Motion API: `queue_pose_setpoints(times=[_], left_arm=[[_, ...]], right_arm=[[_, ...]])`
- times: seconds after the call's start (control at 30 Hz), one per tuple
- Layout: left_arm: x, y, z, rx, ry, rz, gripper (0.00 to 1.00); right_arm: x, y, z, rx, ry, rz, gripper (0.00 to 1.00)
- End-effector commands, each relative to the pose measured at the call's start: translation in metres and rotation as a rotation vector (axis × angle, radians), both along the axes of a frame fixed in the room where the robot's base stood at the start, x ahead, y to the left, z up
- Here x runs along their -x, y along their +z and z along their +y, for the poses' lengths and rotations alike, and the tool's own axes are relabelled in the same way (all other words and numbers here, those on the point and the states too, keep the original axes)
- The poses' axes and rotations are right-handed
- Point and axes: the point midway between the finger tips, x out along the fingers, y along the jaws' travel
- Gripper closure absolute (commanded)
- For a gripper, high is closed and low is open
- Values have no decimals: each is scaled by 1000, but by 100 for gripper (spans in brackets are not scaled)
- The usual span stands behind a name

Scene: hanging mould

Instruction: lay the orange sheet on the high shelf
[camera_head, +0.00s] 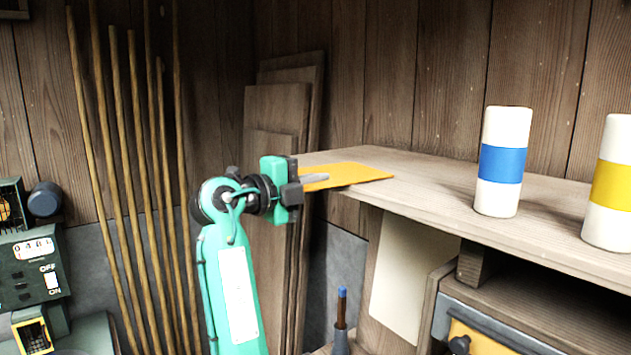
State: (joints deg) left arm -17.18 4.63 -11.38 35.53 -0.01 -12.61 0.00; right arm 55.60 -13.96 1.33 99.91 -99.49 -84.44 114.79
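The orange sheet (352,174) is flat and roughly level at the left end of the high shelf (425,177). Part of it reaches out past the shelf's front left edge. Whether its far part touches the boards or hovers just above them, I cannot tell.
A white cylinder with a blue band (501,163) and one with a yellow band (611,186) stand on the shelf to the right. Boards (276,115) and thin poles (123,150) lean at the left. The shelf between sheet and blue-banded cylinder is clear.

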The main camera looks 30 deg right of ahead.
Motion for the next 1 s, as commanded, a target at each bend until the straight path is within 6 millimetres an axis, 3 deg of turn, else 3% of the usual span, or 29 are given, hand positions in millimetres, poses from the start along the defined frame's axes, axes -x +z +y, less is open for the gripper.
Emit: queue_pose_setpoints(times=[0.17, 0.3, 0.73, 1.0], left_arm=[[0, -7, 0, 0, 0, 0, 72], [0, -5, 0, 0, -1, 0, 72], [0, 1, -1, 1, -2, 0, 72], [0, -37, -3, 3, -1, 0, 72]], right_arm=[[0, -4, 0, 0, 0, 0, 100], [0, -3, 0, 0, 0, 0, 76], [0, 2, 1, 0, 1, 1, 76], [3, -6, 50, 0, 3, -1, 76]])
